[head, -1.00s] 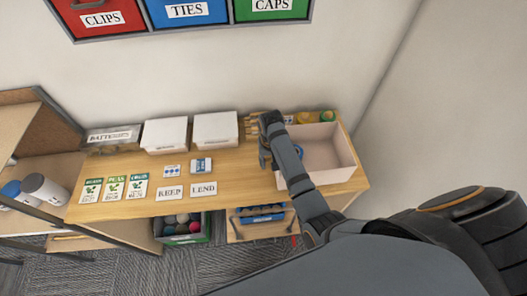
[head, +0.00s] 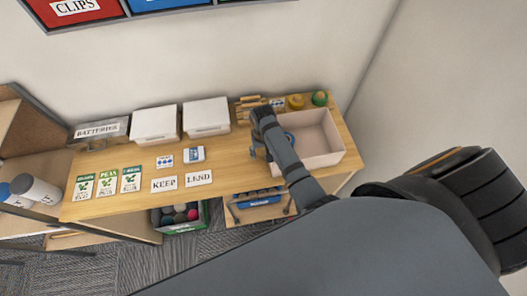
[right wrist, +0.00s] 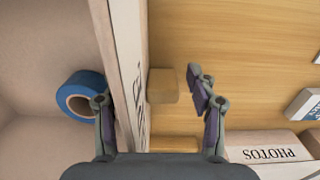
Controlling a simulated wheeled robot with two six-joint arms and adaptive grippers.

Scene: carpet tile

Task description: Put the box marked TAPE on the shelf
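An open pale pink box (head: 328,157) stands at the right end of the wooden table. A blue tape roll (right wrist: 82,97) lies inside it. In the right wrist view the box wall (right wrist: 128,60) carries a label too steeply angled to read, so I cannot confirm it says TAPE. My right gripper (head: 258,150) is at the box's left wall. In the right wrist view the gripper (right wrist: 157,115) is open, with one finger inside the box beside the tape and the other outside, apart from the wall. A shelf unit (head: 30,125) stands at the far left. My left gripper is out of view.
Two white lidded boxes (head: 205,115) and a BATTERIES box (head: 100,130) line the back. Cards marked KEEP (head: 164,184) and LEND (head: 198,178) lie in front. A wooden block (right wrist: 163,86) sits near the outer finger. White bottles (head: 38,188) stand at the left. The wall is close behind.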

